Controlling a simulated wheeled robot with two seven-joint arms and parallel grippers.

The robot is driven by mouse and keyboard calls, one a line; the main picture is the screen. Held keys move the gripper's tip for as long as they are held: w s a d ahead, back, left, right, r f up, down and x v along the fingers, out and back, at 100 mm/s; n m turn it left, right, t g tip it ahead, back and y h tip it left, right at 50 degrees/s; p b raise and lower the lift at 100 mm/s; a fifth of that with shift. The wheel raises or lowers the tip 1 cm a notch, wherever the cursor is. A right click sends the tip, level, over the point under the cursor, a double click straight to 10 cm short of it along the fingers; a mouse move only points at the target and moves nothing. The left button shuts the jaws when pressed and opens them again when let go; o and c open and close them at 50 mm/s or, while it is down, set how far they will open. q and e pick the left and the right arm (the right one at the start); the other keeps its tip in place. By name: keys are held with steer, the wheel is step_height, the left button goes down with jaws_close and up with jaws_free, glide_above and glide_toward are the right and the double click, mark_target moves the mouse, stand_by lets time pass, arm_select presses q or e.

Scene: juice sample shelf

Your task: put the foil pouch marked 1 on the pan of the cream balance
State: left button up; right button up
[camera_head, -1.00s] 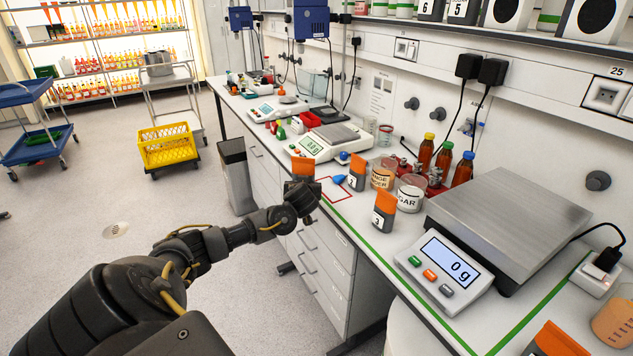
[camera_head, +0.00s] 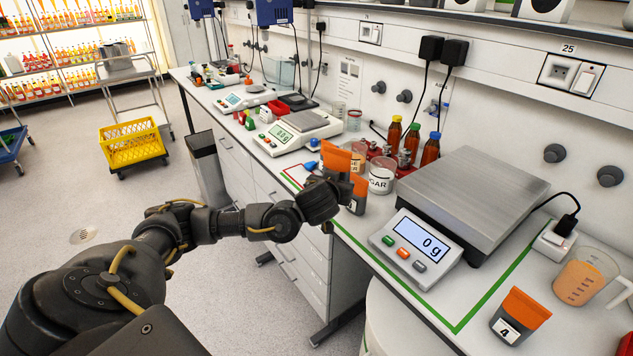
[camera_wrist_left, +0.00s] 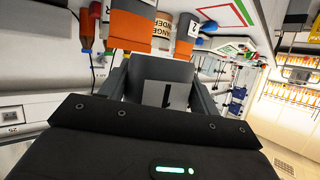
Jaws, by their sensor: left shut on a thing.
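My left gripper (camera_head: 322,200) is shut on a grey foil pouch with an orange top (camera_head: 334,158), held above the bench's front edge. In the left wrist view the held pouch (camera_wrist_left: 168,95) shows an upside-down 1 between the gripper's fingers (camera_wrist_left: 165,85). The cream balance (camera_head: 283,136) stands on the bench behind and left of the gripper. Its steel pan (camera_head: 309,120) looks empty. Pouch 3 (camera_head: 358,196) stands just right of the held pouch, partly covered. Pouch 2 (camera_wrist_left: 185,27) shows in the left wrist view; in the head view it is hidden. My right gripper is out of view.
A large scale with a bare steel plate (camera_head: 470,195) reads 0 g at the right. Pouch 4 (camera_head: 520,316) stands in front of a beaker (camera_head: 585,278). A sugar jar (camera_head: 382,179) and brown bottles (camera_head: 411,143) stand behind the pouches. Another balance (camera_head: 240,98) is farther back.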

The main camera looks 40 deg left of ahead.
arm_select(q)
steer(key=s+d+r+m+h, duration=0.2)
steer(key=s+d+r, duration=0.1)
steer(key=d+r, duration=0.2)
steer(key=s+d+r+m+h, duration=0.2)
steer(key=d+r, duration=0.3)
steer(key=d, duration=0.5)
steer(key=shift+s+d+r+t+h, duration=0.2)
steer(key=shift+s+r+t+h, duration=0.15)
steer(key=shift+s, duration=0.55)
